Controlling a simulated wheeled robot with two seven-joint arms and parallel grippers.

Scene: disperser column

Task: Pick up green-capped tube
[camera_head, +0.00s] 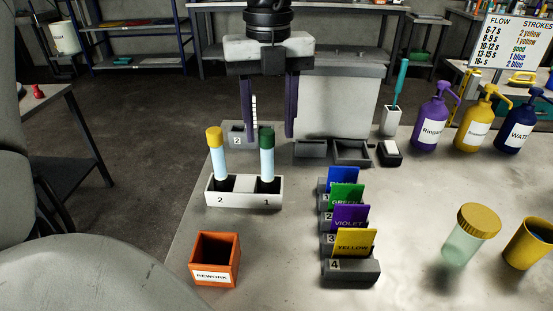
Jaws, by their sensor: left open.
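The green-capped tube (267,158) stands upright in slot 1 of a white two-slot rack (243,199) on the table. A yellow-capped tube (217,155) stands in slot 2, leaning slightly. My left gripper (268,133) points down with its two dark purple fingers apart, one on each side of the green cap in the picture. The fingertips appear at about cap height, and nothing is held. I cannot tell whether the gripper is above the tube or behind it. My right gripper is not in view.
An orange REWORK bin (215,259) sits in front of the rack. A card holder (350,272) with coloured cards stands to the right. Pump bottles (430,122), a gold-lidded jar (468,236) and a yellow cup (528,243) stand farther right. Small dark trays (352,153) lie behind.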

